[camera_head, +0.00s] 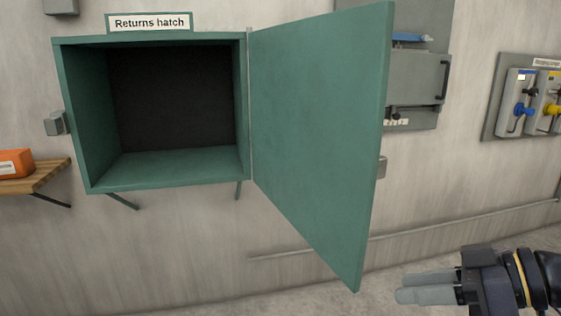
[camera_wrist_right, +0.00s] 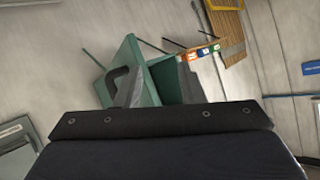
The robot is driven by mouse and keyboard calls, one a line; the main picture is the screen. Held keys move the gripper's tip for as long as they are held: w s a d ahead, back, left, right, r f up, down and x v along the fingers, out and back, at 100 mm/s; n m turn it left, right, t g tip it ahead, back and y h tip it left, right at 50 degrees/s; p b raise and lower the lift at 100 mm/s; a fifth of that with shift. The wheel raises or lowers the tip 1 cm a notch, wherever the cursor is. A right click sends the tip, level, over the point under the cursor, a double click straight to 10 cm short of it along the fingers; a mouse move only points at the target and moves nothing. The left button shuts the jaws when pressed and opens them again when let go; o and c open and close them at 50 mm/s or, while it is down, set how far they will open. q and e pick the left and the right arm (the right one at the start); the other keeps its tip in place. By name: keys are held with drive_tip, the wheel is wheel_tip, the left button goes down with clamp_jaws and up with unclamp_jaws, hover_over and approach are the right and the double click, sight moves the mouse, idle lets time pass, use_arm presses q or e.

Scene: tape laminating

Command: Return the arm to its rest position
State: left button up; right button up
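My right gripper (camera_head: 400,288) is at the lower right of the head view, its grey fingers pointing left. It is in front of and below the right side of the open green hatch door (camera_head: 320,130), and apart from it. In the right wrist view, its two grey fingers stand apart with a gap between them, and nothing is held there. My left gripper is not in view.
The Returns hatch box (camera_head: 88,115) is open and its visible inside is empty. An orange box (camera_head: 15,162) sits on a wooden shelf (camera_head: 40,177) at the left. A grey wall panel (camera_head: 505,70) with blue and yellow parts is at the right. Floor and wall around the gripper are clear.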

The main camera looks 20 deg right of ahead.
drive_tip(key=s+a+f+m+g+h, duration=0.1)
drive_tip(key=a+f+m+g+h, duration=0.3)
drive_tip(key=f, duration=0.6)
drive_tip(key=a+f+m+h, duration=0.1)
drive_tip(key=a+f+m, duration=0.3)
drive_tip(key=f, duration=0.7)
wheel_tip(320, 180, up, 26)
drive_tip(key=a+n+p, duration=0.1)
drive_tip(key=p, duration=2.4)
drive_tip(key=shift+s+a+f+p, duration=0.15)
drive_tip(key=shift+s+f+p, duration=0.05)
drive_tip(key=shift+p, duration=0.2)
drive_tip(key=shift+f, duration=0.1)
